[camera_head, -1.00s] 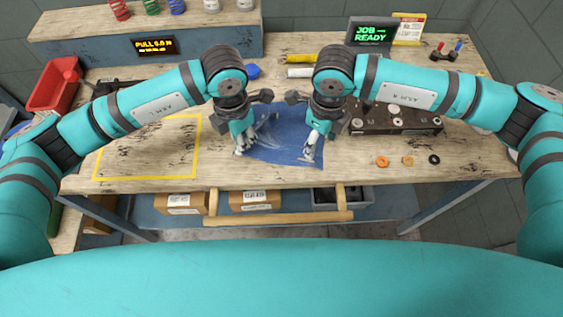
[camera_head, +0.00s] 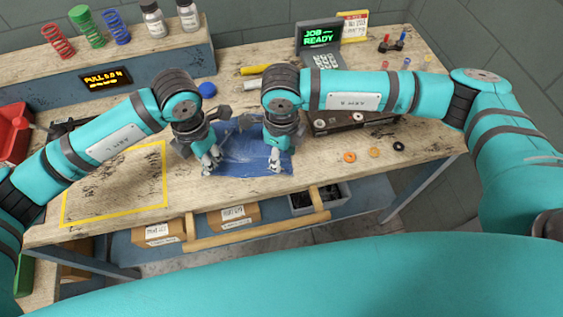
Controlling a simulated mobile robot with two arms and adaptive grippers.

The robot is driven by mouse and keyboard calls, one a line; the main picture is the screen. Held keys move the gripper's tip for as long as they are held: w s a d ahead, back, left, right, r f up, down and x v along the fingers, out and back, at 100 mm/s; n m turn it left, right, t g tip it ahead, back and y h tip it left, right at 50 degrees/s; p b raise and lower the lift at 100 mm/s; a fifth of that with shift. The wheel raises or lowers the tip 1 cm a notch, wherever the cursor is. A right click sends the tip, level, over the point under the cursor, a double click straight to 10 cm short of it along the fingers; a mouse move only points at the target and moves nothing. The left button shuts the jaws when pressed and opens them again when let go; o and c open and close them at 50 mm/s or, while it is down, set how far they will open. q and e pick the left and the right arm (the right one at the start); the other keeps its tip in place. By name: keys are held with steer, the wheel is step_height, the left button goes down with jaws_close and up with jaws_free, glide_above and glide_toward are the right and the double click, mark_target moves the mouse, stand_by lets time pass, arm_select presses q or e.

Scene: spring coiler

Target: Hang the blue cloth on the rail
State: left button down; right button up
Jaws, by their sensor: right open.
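The blue cloth (camera_head: 243,160) lies spread and somewhat wrinkled on the wooden bench top, close to its front edge. My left gripper (camera_head: 210,160) points down at the cloth's left edge; whether its fingers hold any cloth is too small to tell. My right gripper (camera_head: 276,158) points down over the right part of the cloth, with its fingers open. Both hands hide parts of the cloth. A wooden rail (camera_head: 258,231) runs along the front of the bench, below the top, on brackets at both ends.
A dark block with washers (camera_head: 345,121) stands right of the cloth, near loose rings (camera_head: 374,152). A blue cap (camera_head: 207,90) and a yellow roll (camera_head: 263,69) lie behind. A yellow-outlined area (camera_head: 120,190) at left is clear. Cardboard boxes (camera_head: 233,216) sit below the bench.

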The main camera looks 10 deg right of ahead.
mark_target(282, 167)
steer(key=shift+f, duration=1.1)
steer(key=shift+f, duration=0.2)
steer(key=shift+f, duration=0.25)
jaws_close()
steer(key=shift+r, duration=2.55)
